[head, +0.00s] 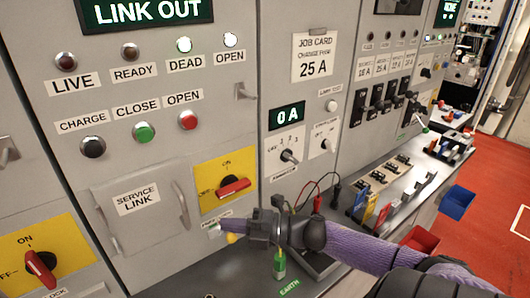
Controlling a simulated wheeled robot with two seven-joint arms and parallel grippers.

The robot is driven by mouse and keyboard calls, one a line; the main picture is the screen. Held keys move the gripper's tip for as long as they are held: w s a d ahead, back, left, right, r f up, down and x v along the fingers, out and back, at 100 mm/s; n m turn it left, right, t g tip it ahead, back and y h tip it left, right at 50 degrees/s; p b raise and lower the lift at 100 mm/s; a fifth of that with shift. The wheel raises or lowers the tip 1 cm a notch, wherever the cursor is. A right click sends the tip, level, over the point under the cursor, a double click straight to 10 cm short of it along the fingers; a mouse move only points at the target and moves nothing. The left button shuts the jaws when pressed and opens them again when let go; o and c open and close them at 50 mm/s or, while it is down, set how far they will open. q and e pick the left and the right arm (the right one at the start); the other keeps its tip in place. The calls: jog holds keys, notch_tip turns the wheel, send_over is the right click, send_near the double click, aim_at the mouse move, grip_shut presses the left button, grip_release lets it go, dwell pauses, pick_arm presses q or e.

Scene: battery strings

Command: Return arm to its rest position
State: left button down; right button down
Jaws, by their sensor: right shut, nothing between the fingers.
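My right arm, in a purple sleeve, comes in from the lower right of the head view. Its dark gripper (252,226) is shut and empty, in front of the lower part of the grey panel (190,130). It is below the yellow switch plate with a red handle (234,187), which is turned nearly level. A small yellow-tipped piece (231,238) shows just left of the gripper; I cannot tell whether they touch. A green tag or plug (279,264) shows just below the gripper. My left gripper is not in view.
The LINK OUT display (146,12) is lit, with DEAD and OPEN lamps bright. The service link door (140,205) has handles standing out. A bench (345,245) with red and black leads, fuses and tools runs right. Red (420,240) and blue (457,202) bins hang off its edge.

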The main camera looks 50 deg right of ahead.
jog(key=d+v, duration=0.1)
jog(key=v, duration=0.5)
jog(key=a+f+m+g+h, duration=0.2)
jog(key=a+f+m+h, duration=0.3)
jog(key=m, duration=0.4)
jog(key=a+f+m+g+h, duration=0.1)
jog(key=a+f+m+h, duration=0.1)
jog(key=f+m+h, duration=0.45)
jog(key=s+a+m+g+y, duration=0.2)
jog(key=s+a+m+g, duration=0.6)
jog(key=s+a, duration=0.4)
notch_tip(320, 180, down, 24)
jog(key=s+n+g+b, duration=0.1)
jog(key=s+g+b, duration=0.15)
jog(key=b, duration=0.35)
jog(key=s+d+f+b, duration=0.3)
jog(key=s+f+b, duration=0.2)
jog(key=s+f, duration=0.8)
notch_tip(320, 180, down, 3)
jog(key=shift+s+d+r+g+h, duration=0.1)
jog(key=shift+s+d+g+h, duration=0.25)
jog(key=shift+d+g, duration=0.1)
